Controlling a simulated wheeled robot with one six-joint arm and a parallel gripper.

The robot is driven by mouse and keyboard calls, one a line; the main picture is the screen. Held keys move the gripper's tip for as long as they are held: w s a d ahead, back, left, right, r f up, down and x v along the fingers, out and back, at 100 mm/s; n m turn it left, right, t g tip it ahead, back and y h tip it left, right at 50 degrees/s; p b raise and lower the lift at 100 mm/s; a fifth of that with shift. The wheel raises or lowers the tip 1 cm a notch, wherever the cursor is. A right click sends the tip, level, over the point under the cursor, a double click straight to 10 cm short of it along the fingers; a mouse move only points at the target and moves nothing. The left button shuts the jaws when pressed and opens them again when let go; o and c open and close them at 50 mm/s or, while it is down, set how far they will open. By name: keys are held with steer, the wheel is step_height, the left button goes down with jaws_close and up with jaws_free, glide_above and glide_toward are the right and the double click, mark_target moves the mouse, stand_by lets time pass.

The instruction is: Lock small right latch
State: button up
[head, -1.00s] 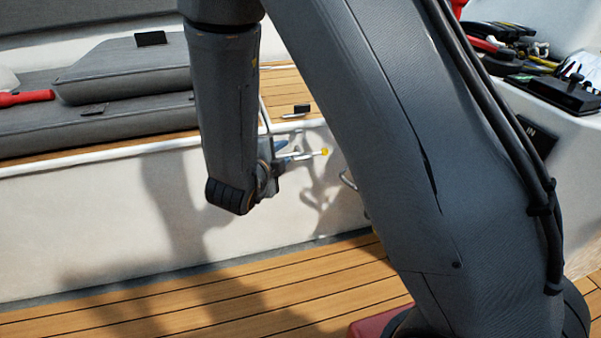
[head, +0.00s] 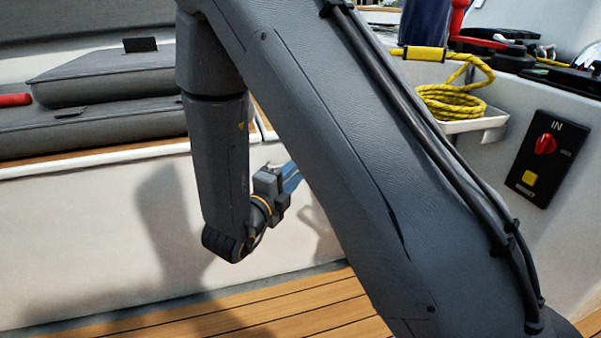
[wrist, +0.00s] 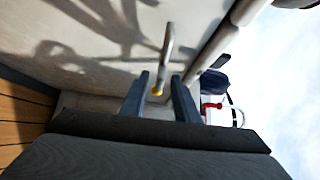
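A small grey metal lever (wrist: 167,50) with a yellow tip (wrist: 157,92) stands out from the pale wall in the wrist view; I take it for the latch. My gripper (wrist: 160,75) has its two blue fingers apart, with the lever's yellow end showing in the gap between them. I cannot tell whether the lever is within the fingers' depth or touching one. In the head view my gripper (head: 289,172) is beside the white bench front, its fingertips hidden behind my arm. The lever is hidden there too.
A grey rail (wrist: 215,45) runs close right of the lever. In the head view, grey cushions (head: 105,75) lie on the bench at left. A black switch panel (head: 546,160) and a yellow rope (head: 452,100) are at right. The wooden floor (head: 250,308) in front is clear.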

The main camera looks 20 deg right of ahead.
steer(key=shift+b+x, duration=0.35)
steer(key=shift+x, duration=0.9)
jaws_close()
